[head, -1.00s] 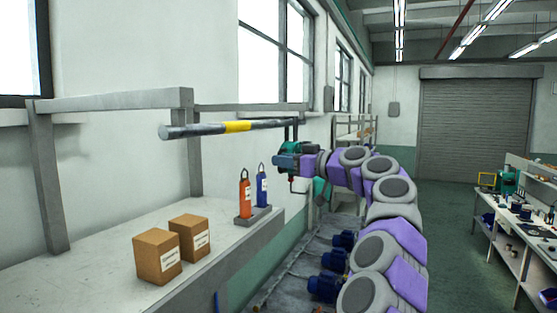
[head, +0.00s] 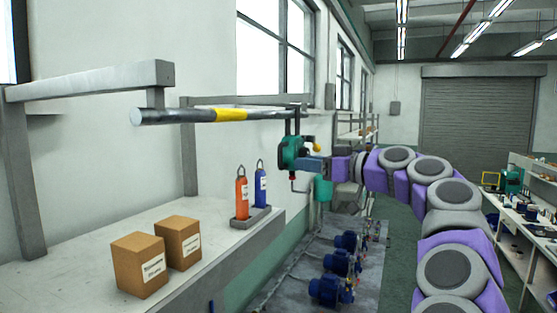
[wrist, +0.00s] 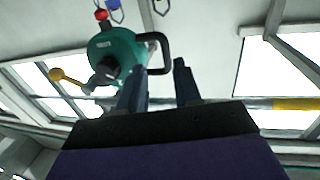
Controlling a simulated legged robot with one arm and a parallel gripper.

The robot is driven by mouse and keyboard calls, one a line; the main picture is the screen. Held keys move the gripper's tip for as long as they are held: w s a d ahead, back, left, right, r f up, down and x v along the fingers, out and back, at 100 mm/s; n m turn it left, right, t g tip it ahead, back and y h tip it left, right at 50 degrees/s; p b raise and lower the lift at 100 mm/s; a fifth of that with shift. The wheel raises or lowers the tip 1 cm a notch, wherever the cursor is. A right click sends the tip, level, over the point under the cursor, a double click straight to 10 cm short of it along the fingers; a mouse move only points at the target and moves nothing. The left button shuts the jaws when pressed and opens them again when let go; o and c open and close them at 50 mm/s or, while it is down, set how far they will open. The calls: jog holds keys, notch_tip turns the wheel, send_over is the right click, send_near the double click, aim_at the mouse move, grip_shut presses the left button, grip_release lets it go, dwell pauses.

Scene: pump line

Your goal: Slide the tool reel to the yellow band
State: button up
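The tool reel (head: 293,152) is a teal body hanging from the rail by a dark hanger, near the rail's far end. The rail's yellow band (head: 231,114) is to the left of the reel, apart from it; it also shows at the right of the wrist view (wrist: 297,104). My gripper (head: 312,164) is beside the reel, on its right side. In the wrist view, the reel (wrist: 117,54) with its dark loop handle (wrist: 160,55) is just past my fingertips (wrist: 162,72). The fingers are apart, with the handle's lower part near the gap. I cannot tell whether they touch it.
The metal rail (head: 175,116) runs above a bench (head: 75,255). The bench holds two cardboard boxes (head: 140,265) and a tray with an orange bottle (head: 242,197) and a blue bottle (head: 261,188). Several blue pumps (head: 328,290) stand below, right of the bench.

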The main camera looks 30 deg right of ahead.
jog(key=b+v, duration=0.1)
jog(key=v, duration=0.9)
dwell(0.8)
jog(key=shift+s+d, duration=0.1)
dwell(0.3)
jog(key=p+v, duration=0.5)
jog(key=v, duration=1.2)
jog(key=shift+p, duration=0.3)
jog(key=shift+s+d+f, duration=0.1)
jog(key=shift+s+d, duration=0.05)
